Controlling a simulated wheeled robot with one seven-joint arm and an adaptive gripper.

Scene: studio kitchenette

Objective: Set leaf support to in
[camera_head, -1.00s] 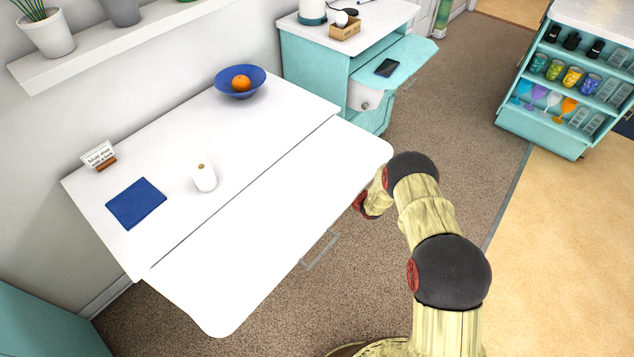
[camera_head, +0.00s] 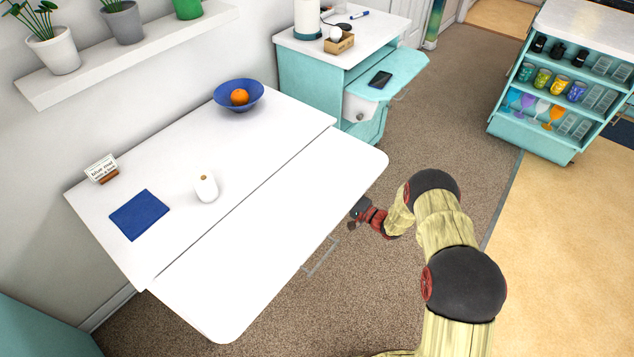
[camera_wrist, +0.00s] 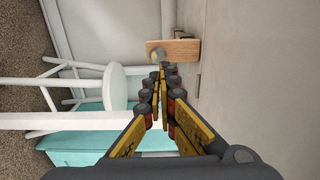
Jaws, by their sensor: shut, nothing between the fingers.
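The white table has a front leaf (camera_head: 270,235) that is raised level with its top (camera_head: 165,170); a seam divides them. In the wrist view, a short wooden bar (camera_wrist: 184,49) with a round pale knob (camera_wrist: 155,54) sticks out beside a pale flat surface; it looks like the leaf support. It is hidden under the leaf in the head view. My gripper (camera_head: 355,217) is at the leaf's right front edge, low beside it. In the wrist view my gripper (camera_wrist: 160,72) is shut and empty, its tips close to the bar and knob. I cannot tell whether they touch.
A white stool (camera_wrist: 118,88) stands left in the wrist view. A blue bowl with an orange (camera_head: 238,96), a white mouse-shaped object (camera_head: 206,188), a blue cloth (camera_head: 139,214) and a small sign (camera_head: 102,168) rest on the table. Carpet (camera_head: 440,130) is clear to the right.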

